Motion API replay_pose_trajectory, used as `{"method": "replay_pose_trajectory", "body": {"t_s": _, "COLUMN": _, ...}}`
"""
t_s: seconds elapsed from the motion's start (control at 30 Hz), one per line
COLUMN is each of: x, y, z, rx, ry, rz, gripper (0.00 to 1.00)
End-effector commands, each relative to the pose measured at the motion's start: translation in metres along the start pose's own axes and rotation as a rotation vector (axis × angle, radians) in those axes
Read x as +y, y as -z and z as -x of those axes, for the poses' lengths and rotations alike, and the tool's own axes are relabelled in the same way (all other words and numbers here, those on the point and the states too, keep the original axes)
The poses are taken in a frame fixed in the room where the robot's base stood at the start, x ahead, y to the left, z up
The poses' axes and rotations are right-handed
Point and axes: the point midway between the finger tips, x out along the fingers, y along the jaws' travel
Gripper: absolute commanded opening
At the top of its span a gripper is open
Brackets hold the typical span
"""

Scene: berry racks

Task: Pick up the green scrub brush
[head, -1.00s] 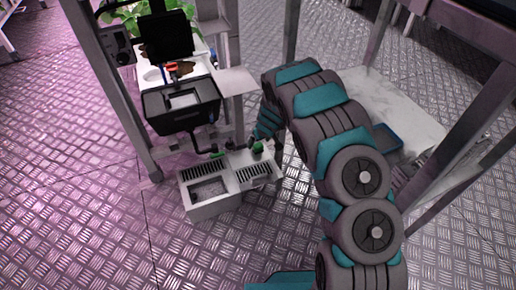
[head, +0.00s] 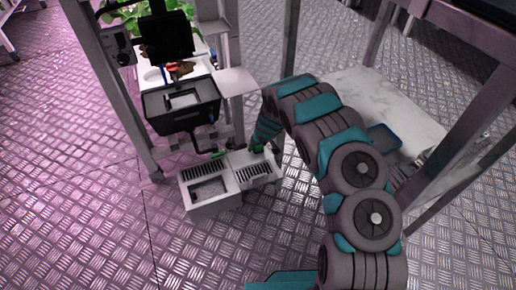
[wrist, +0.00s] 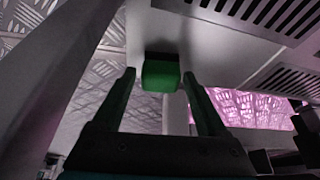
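The green scrub brush (wrist: 160,76) shows in the wrist view as a small green block against the pale grey top of a sink unit. My gripper (wrist: 159,76) is open, with its two dark green fingers on either side of the brush. A narrow gap shows on each side, so it is not gripped. My fingertips are hard to make out there.
Slotted drain panels and an open basin are in the sink unit. A black bin (head: 182,116) stands behind, beside a metal post (head: 118,90). A white shelf with a blue tray (head: 384,137) is at the right.

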Motion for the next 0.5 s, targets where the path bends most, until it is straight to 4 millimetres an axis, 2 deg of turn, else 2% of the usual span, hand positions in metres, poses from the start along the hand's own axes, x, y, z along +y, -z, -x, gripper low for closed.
{"method": "replay_pose_trajectory", "body": {"t_s": 0.07, "x": -0.0001, "y": 0.0000, "z": 0.0000, "rx": 0.000, "ry": 0.000, "rz": 0.000, "gripper": 0.65}}
{"method": "replay_pose_trajectory", "body": {"t_s": 0.5, "x": -0.0001, "y": -0.0001, "z": 0.0000, "rx": 0.000, "ry": 0.000, "rz": 0.000, "gripper": 0.16}}
